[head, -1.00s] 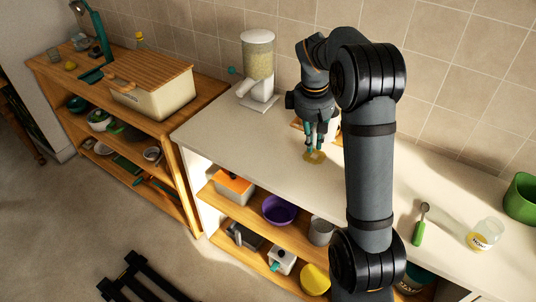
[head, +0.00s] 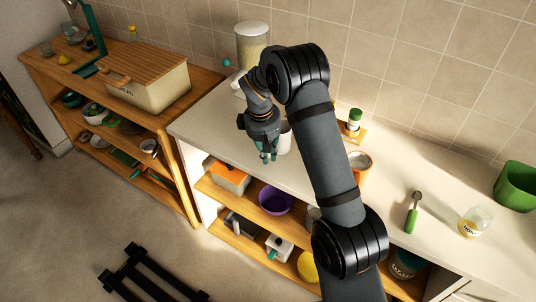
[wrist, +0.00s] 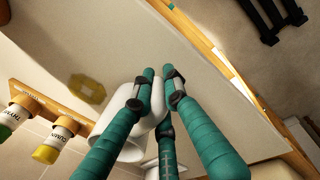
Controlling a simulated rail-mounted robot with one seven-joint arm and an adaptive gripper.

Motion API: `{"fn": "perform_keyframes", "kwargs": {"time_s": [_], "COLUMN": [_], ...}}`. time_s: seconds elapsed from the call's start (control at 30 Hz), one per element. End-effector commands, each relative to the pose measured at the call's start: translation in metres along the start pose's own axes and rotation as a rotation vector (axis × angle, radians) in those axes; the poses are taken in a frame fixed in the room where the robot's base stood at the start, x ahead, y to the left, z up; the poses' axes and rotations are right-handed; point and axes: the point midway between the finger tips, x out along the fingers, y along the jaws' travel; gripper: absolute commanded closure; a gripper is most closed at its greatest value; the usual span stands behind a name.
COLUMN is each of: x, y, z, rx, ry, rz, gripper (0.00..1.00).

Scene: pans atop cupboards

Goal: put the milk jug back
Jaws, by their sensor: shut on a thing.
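The milk jug appears as a white, rounded vessel (wrist: 154,122) between the teal fingers in the wrist view. It also shows as a white shape (head: 285,140) just right of the fingers in the head view. My gripper (head: 268,157) is shut on it above the front part of the pale counter (head: 212,130). In the wrist view the fingertips (wrist: 150,80) point towards the counter's front edge. The fingers hide much of the jug, and I cannot tell whether it touches the counter.
A yellowish flat patch (wrist: 87,88) lies on the counter. A wooden rack with small jars (head: 353,124) stands by the wall, with an orange-sided vessel (head: 358,165) nearby. A grain dispenser (head: 251,55) stands behind my gripper. Open shelves below hold a purple bowl (head: 275,200).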

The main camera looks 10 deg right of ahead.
Motion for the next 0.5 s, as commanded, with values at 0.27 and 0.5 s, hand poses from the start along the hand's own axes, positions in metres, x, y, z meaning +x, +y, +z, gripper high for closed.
{"fn": "perform_keyframes", "kwargs": {"time_s": [0.27,0.5], "x": [0.008,0.0122], "y": [-0.0007,-0.0016], "z": [-0.0008,-0.0003], "rx": [0.0,0.0], "ry": [0.003,0.002], "rz": [0.002,0.001], "gripper": [1.0,0.87]}}
